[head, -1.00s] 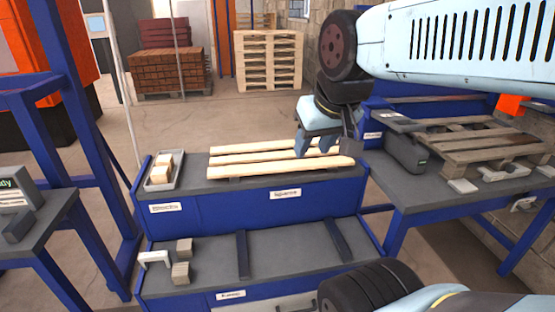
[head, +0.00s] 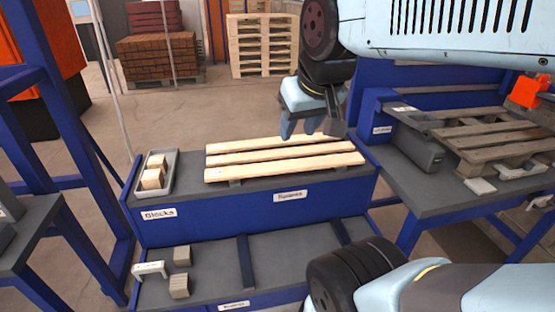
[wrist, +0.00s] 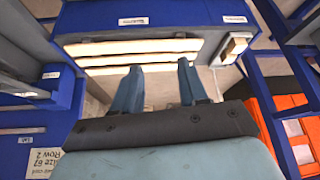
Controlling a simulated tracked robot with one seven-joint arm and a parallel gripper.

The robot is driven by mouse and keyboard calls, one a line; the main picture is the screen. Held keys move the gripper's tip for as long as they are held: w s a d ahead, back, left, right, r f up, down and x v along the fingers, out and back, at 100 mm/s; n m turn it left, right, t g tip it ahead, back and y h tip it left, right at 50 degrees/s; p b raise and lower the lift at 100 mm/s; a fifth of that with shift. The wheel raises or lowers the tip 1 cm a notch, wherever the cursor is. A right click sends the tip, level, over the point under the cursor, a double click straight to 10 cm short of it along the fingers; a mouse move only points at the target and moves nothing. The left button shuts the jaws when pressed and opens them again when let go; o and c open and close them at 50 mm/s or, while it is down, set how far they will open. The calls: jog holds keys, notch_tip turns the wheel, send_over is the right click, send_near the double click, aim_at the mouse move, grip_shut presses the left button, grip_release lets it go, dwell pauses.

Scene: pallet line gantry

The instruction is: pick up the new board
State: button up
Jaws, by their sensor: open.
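Three pale new boards (head: 285,159) lie side by side on the upper grey shelf of a blue rack, across low dark supports. In the wrist view they show as pale strips (wrist: 135,47) beyond my fingers. My gripper (head: 312,132) is open and empty, its fingers pointing down. In the head view it overlaps the back edge of the boards near their right half. In the wrist view my two fingers (wrist: 158,68) are spread apart with nothing between them, and the boards look clear of them. The exact height above the boards cannot be told.
A grey tray of wooden blocks (head: 169,173) stands left of the boards. The lower shelf (head: 210,256) holds loose blocks, a white bracket and dark bars. On the right, a worn pallet (head: 497,140) and a dark box (head: 416,148) sit on a bench. A blue post stands at left.

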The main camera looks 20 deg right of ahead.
jog(key=shift+o, duration=0.4)
jog(key=shift+a, duration=0.1)
jog(key=shift+o, duration=0.8)
jog(key=shift+w, duration=0.1)
jog(key=shift+o, duration=0.7)
jog(key=shift+w+r, duration=0.1)
jog(key=shift+w, duration=0.25)
jog(key=o, duration=0.6)
jog(key=w+d+n+g, duration=0.1)
jog(key=w+n, duration=0.2)
jog(key=w, duration=0.4)
jog(key=shift+w+d+f+n+h, duration=0.25)
jog(key=shift+w+n+h, duration=0.05)
jog(key=shift+n, duration=0.1)
jog(key=w+d+f+n, duration=0.1)
jog(key=w, duration=0.1)
jog(key=w+d+f+n+g, duration=0.1)
jog(key=w, duration=0.2)
jog(key=w+d+f+n, duration=0.1)
jog(key=w, duration=0.2)
jog(key=shift+w+n+g, duration=0.2)
jog(key=shift+n+g, duration=0.2)
jog(key=n+g, duration=0.3)
jog(key=n, duration=0.5)
send_over(287, 165)
notch_tip(287, 165, down, 15)
notch_tip(287, 165, down, 14)
jog(key=shift+w+d+r, duration=0.1)
jog(key=shift+d, duration=0.05)
